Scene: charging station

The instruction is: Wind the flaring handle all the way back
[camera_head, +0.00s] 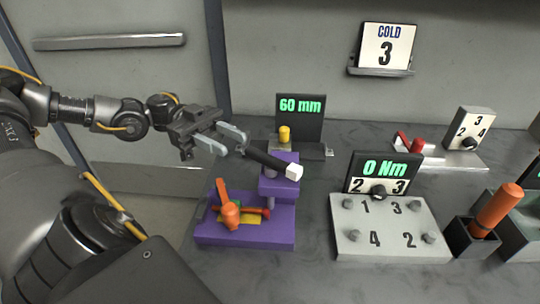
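A purple flaring tool (275,232) stands on the bench, with a raised purple block (270,189) at its back right. An orange handle (229,213) with a crossbar sits at the tool's left; I cannot tell which part is the flaring handle. My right gripper is out of view.
A "60 mm" display (301,106) with a yellow knob (285,134) stands behind the tool. A grey numbered bolt block (391,226) with a "0 Nm" display (384,167) is to the right. An orange-handled tool (497,205) stands in a dark holder farther right.

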